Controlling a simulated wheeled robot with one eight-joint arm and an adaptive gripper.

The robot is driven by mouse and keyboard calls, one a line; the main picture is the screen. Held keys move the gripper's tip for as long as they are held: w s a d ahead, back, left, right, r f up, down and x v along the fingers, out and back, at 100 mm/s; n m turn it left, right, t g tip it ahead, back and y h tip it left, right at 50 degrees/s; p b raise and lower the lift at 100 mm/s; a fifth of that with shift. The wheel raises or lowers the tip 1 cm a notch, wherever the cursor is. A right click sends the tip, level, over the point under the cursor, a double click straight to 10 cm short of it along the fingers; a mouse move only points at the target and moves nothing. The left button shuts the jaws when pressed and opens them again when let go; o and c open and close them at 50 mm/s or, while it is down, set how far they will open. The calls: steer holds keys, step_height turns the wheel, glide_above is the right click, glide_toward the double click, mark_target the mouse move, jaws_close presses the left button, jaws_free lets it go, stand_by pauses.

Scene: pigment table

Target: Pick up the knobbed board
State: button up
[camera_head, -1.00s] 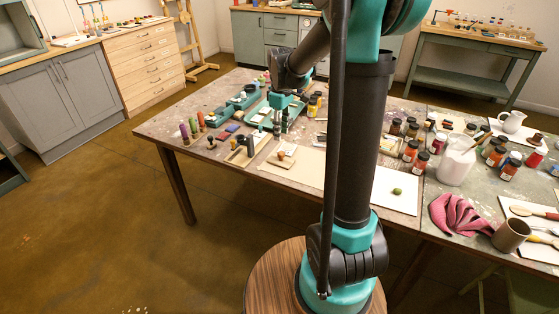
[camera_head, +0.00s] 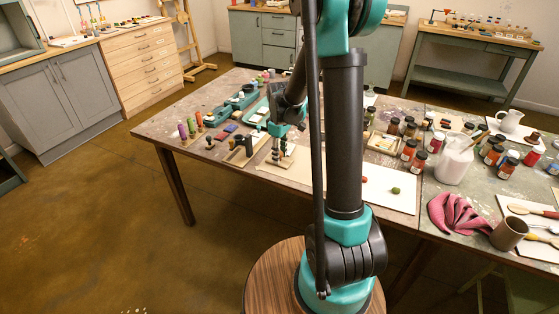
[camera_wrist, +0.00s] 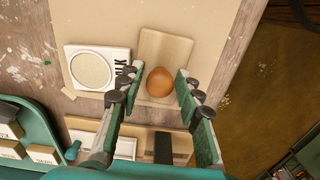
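The knobbed board is a small pale wooden board (camera_wrist: 165,48) with a round orange-brown knob (camera_wrist: 160,82), lying on a beige sheet in the wrist view. My gripper (camera_wrist: 157,84) is open and empty, with one finger on each side of the knob. There is a visible gap between the knob and each fingertip in that view; the exact height above the board is hard to tell. In the head view my gripper (camera_head: 281,152) is over the front part of the table and partly hides the board (camera_head: 288,162).
A white square with a round cream patch and dark lettering (camera_wrist: 94,68) lies close left of the board. A wooden tray (camera_wrist: 182,142) is below the gripper, and a teal tray (camera_wrist: 30,115) is at lower left. Paint jars (camera_head: 408,150) stand farther right on the table.

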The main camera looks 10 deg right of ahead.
steer(key=shift+c, duration=0.2)
jaws_close()
step_height(320, 180, up, 20)
stand_by(0.7)
